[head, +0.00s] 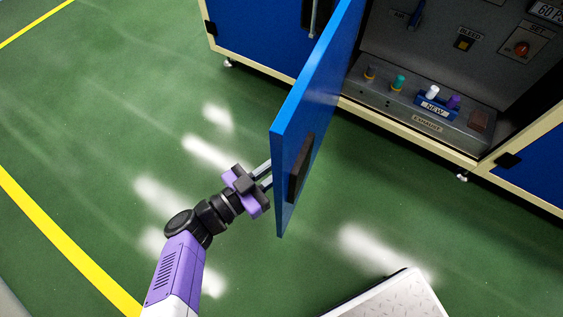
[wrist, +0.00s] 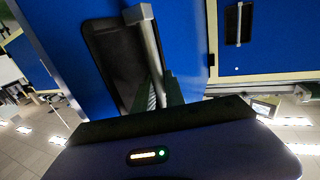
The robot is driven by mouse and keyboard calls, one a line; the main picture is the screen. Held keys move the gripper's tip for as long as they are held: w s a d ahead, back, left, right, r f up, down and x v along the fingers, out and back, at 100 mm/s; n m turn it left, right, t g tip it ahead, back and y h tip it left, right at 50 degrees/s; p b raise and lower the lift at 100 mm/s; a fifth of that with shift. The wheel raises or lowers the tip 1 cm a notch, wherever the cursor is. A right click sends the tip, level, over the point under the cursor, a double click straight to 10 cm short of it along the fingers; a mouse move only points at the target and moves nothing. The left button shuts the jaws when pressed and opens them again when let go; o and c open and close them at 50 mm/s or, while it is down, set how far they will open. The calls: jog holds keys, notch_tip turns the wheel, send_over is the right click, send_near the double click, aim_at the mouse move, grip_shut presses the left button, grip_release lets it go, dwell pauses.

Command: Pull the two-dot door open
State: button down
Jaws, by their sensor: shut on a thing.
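The blue door (head: 310,110) stands swung out from the cabinet, seen nearly edge-on in the head view. I see no dots on it in either view. A dark patch shows low on the face turned to the right. My gripper (head: 266,172) is at the door's other face, on its left side near the free edge. In the wrist view, a grey bar handle (wrist: 145,40) stands over a dark recess in the blue door (wrist: 70,35). My gripper (wrist: 163,95) is shut on the handle. The grip itself is partly hidden by the gripper body.
The open cabinet holds a grey panel (head: 455,115) with several coloured knobs and a small blue "NEW" tray (head: 437,106). Another blue door (head: 255,35) is closed to the left. A white plate-topped object (head: 390,297) stands at the bottom. Green floor at left is clear.

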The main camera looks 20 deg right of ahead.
jog(key=c, duration=1.4)
grip_release()
jog(key=v, duration=0.7)
jog(key=shift+a, duration=0.35)
